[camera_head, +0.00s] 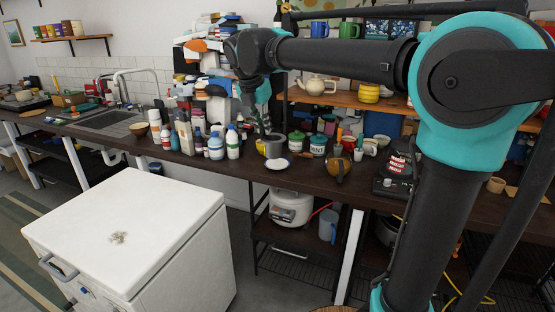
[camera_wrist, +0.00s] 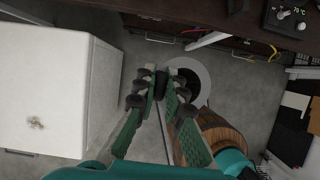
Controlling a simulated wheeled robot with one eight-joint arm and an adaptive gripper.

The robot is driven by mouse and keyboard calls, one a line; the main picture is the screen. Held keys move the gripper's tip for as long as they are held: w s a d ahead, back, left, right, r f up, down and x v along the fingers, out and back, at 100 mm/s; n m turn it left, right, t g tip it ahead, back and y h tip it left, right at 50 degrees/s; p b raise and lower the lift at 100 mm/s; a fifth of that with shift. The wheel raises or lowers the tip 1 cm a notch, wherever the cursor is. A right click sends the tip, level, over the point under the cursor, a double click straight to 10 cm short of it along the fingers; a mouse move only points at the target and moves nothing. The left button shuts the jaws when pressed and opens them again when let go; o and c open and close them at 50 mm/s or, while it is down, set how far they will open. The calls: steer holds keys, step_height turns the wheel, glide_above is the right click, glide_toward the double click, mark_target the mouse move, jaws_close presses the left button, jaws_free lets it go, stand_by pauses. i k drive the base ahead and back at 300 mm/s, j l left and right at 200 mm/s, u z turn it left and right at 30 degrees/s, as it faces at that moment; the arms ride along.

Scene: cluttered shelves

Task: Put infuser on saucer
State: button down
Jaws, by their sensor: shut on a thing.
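The white saucer (camera_head: 277,163) lies on the dark counter near its front edge, with nothing visible on it. My gripper (camera_head: 260,118) points down and appears above the saucer, slightly left, in the head view. In the wrist view my gripper (camera_wrist: 160,82) has its green fingers drawn together. It is shut on a small dark thing that I take to be the infuser (camera_wrist: 160,86). The fingers hide most of it, so its shape is unclear. The saucer does not show in the wrist view.
A grey cup-like vessel (camera_head: 274,147) stands just behind the saucer. Bottles (camera_head: 215,146) crowd the left, green-lidded jars (camera_head: 296,141) and a brown pot (camera_head: 339,168) the right. A white chest (camera_head: 125,235) and a wooden barrel (camera_wrist: 222,135) stand before the counter.

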mark_target(276, 164)
steer(key=i, duration=1)
